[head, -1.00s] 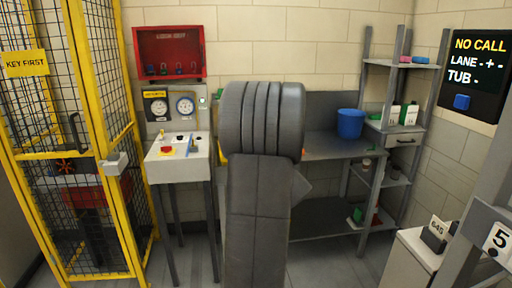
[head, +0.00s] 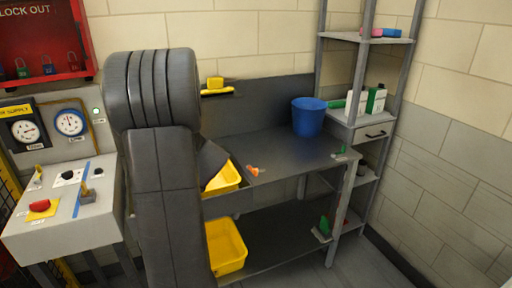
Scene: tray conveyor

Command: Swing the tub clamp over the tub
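No part that I can clearly tell as the tub clamp shows in the head view. A yellow tub (head: 224,180) sits at the left end of the grey bench, partly hidden by my arm. A second yellow tub (head: 227,247) sits below it on the lower shelf. I cannot tell whether either is the task's tub. My grey arm stands upright in front of the bench's left end. My gripper and its fingertips are not in view.
A blue bucket (head: 308,117) and a small orange item (head: 253,170) are on the bench (head: 290,150). A control console (head: 65,215) stands left, below gauges (head: 70,123) and a red lockout box (head: 40,45). A shelf rack (head: 345,115) stands right. Some floor shows at the lower right.

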